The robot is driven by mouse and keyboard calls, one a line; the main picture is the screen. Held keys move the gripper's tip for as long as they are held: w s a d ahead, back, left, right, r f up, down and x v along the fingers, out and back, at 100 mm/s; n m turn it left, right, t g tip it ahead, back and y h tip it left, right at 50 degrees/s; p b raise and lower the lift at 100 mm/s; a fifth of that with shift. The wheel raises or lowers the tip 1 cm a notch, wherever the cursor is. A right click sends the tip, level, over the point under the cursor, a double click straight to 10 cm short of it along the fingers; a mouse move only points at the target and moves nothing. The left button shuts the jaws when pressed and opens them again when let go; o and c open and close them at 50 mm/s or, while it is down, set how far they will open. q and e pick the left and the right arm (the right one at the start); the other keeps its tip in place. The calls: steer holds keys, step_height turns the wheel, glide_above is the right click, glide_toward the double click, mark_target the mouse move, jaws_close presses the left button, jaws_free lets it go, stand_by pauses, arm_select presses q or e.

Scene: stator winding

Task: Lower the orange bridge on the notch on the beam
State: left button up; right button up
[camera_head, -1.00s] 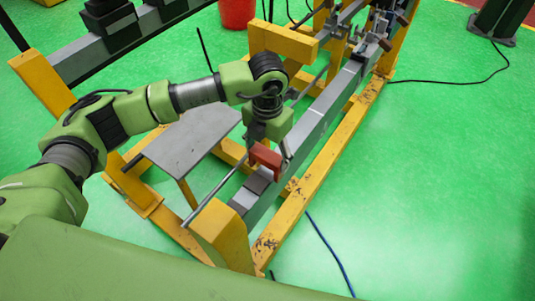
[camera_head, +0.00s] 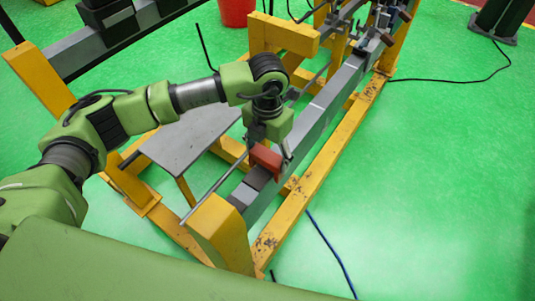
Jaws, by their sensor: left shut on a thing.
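The orange bridge (camera_head: 265,158) is a small red-orange block. My left gripper (camera_head: 268,150) points down and is shut on it, above the near part of the grey beam (camera_head: 318,112). The bridge is close to the beam's top, and I cannot tell whether it touches. My right gripper is not in view.
The beam rests on a yellow frame (camera_head: 305,207). A grey plate (camera_head: 188,138) stands left of the beam, with a thin metal rod (camera_head: 207,192) between. Metal fittings (camera_head: 375,38) sit at the beam's far end. Green floor on the right is mostly clear, with cables.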

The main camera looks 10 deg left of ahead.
arm_select(q)
steer(key=shift+f, duration=0.25)
steer(key=shift+f+b, duration=0.8)
steer(key=shift+b, duration=0.1)
steer(key=shift+b, duration=0.3)
steer(key=o, duration=1.8)
steer(key=shift+c, duration=0.2)
